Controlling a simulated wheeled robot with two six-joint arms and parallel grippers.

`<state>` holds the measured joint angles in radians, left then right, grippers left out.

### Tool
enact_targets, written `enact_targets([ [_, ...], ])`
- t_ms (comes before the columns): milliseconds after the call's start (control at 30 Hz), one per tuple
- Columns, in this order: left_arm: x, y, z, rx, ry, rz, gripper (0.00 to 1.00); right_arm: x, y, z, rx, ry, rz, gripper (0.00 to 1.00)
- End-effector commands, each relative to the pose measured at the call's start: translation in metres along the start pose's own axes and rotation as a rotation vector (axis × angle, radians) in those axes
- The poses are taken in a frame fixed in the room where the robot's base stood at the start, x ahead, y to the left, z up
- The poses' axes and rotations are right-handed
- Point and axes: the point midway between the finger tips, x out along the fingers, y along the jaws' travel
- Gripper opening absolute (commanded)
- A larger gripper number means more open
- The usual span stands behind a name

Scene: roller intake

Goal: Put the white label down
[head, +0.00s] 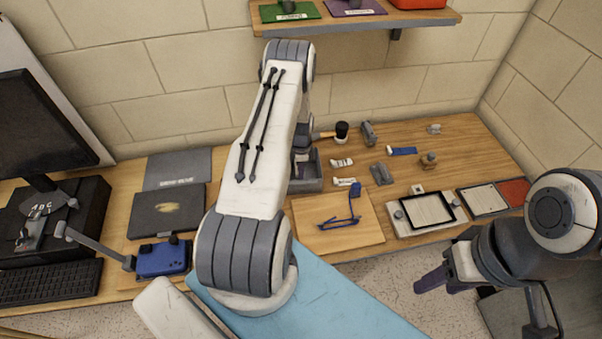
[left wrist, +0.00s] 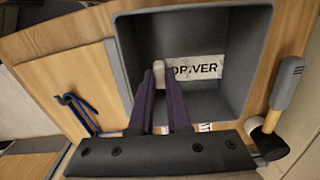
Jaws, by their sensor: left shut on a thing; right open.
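My left gripper (left wrist: 160,75) is shut on a pale tab at the label's left end. I cannot tell whether the label touches the bin floor. In the head view the grey bin (head: 309,184) stands on the bench, partly behind my left arm, and the label is not clearly visible there. My right gripper (head: 435,285) is open and empty, in front of the bench at the right.
Small white labels (head: 341,162) lie right of the bin, with a black-headed mallet (head: 341,131) behind. A wooden board (head: 350,234) with a blue-handled tool (head: 340,220) lies in front. A framed tray (head: 428,211) is further right. A shelf (head: 420,18) hangs above.

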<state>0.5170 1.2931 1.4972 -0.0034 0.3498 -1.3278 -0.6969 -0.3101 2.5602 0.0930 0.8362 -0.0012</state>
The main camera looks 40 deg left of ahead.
Motion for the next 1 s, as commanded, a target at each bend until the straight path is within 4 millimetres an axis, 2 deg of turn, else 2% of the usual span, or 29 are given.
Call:
enact_targets([
  [33,0.005,0.001,0.001,-0.001,-0.001,0.002,0.00,-0.007,-0.001,0.000,-0.001,0.000,0.000,0.50],
  [200,0.022,0.000,0.001,-0.001,0.000,0.001,0.00,-0.012,-0.001,-0.001,-0.002,0.000,0.000,0.50],
  [467,0.024,0.000,0.001,-0.002,0.000,0.000,0.00,-0.011,-0.001,-0.001,-0.002,0.000,0.000,0.50],
  [1000,0.036,0.000,0.001,-0.002,0.000,0.000,0.00,0.004,0.000,0.000,0.001,0.000,0.000,0.50],
])
